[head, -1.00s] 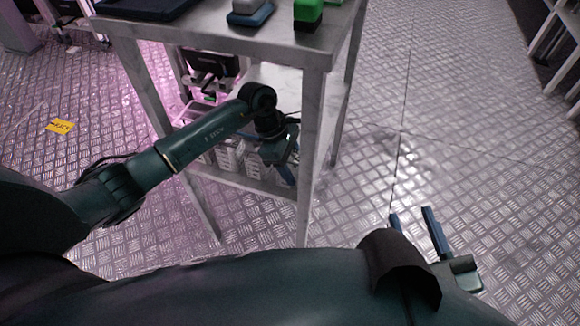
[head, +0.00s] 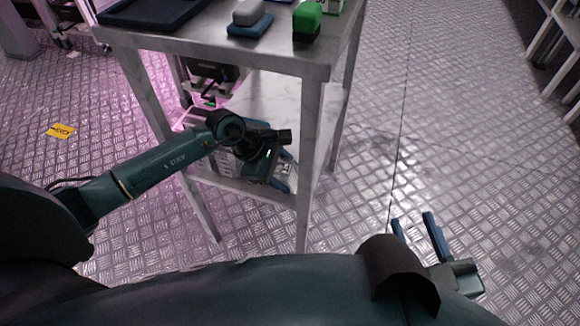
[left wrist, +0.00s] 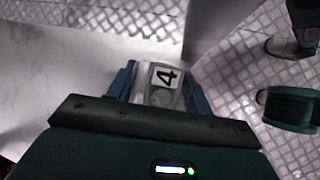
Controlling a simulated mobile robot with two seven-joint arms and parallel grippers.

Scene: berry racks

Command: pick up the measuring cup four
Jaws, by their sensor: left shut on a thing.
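The measuring cup four (left wrist: 162,85) shows in the left wrist view as a clear cup with a white label reading "4". My left gripper (left wrist: 163,88) has its blue fingers on both sides of the cup, shut on it. In the head view my left gripper (head: 284,170) is at the lower shelf (head: 245,182) of the metal table, near its right front leg; the cup is hard to make out there. My right gripper (head: 416,228) is open and empty over the floor at the right.
The table top (head: 200,50) holds a green block (head: 307,20), a grey block (head: 248,12), a blue block (head: 250,26) and a dark tray (head: 150,12). The table leg (head: 308,160) stands close to my left gripper.

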